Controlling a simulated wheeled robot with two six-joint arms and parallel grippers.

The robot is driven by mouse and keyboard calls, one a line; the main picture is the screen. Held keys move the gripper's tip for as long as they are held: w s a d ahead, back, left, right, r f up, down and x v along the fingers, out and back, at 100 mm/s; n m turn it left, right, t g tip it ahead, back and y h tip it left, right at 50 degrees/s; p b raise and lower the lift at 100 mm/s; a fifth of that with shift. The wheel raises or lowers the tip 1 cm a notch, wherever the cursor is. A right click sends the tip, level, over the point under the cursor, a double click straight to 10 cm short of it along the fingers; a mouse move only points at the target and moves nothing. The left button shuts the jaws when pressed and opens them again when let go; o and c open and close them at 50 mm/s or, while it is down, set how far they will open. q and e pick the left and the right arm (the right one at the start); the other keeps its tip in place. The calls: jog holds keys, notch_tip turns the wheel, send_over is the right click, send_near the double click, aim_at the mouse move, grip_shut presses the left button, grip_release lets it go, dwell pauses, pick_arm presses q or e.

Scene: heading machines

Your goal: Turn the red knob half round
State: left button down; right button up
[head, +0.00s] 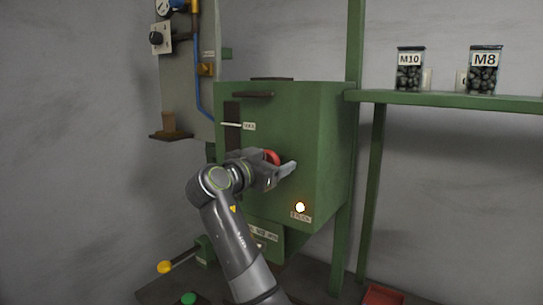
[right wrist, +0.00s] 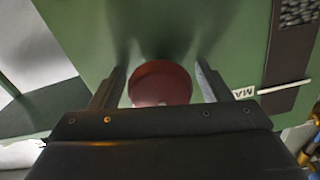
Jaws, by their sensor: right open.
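The red knob (head: 272,157) is on the front of the green machine box (head: 318,150), and in the head view my right gripper partly covers it. In the right wrist view the round red knob (right wrist: 160,83) sits between the two fingers. My right gripper (right wrist: 161,85) is open, with one finger on each side of the knob and a visible gap to each. In the head view the right gripper (head: 283,165) is in front of the box. My left gripper is not in view.
A lit lamp (head: 300,207) is on the box below right of the knob. A lever with a yellow ball (head: 164,267) and a green button (head: 188,298) are at lower left. A green shelf (head: 450,99) holds jars marked M10 (head: 410,72) and M8 (head: 484,72). A red tray (head: 384,295) is at lower right.

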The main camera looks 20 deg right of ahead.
jog(key=c, duration=0.9)
